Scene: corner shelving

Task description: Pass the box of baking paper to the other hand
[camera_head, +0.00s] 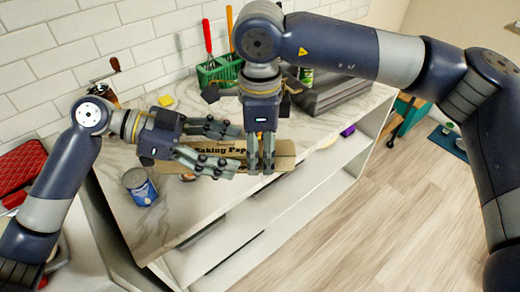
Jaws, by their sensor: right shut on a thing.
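The cardboard box of baking paper (285,158) is a long brown box with dark print, lying across the view above the pale marbled worktop. My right gripper (261,168) points down from above and is shut on the box right of its middle. My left gripper (238,147) reaches in from the left with its fingers spread, one finger near the box's upper edge and the other across its printed face. I cannot tell whether these fingers touch the box. Parts of the box are hidden behind both grippers.
A blue-labelled can (139,187) stands at the worktop's front left. A green caddy (220,70) with utensils and a grey tray (335,92) are behind. A yellow sponge (166,101) lies near the tiled wall. Open shelves (285,195) are below the front edge.

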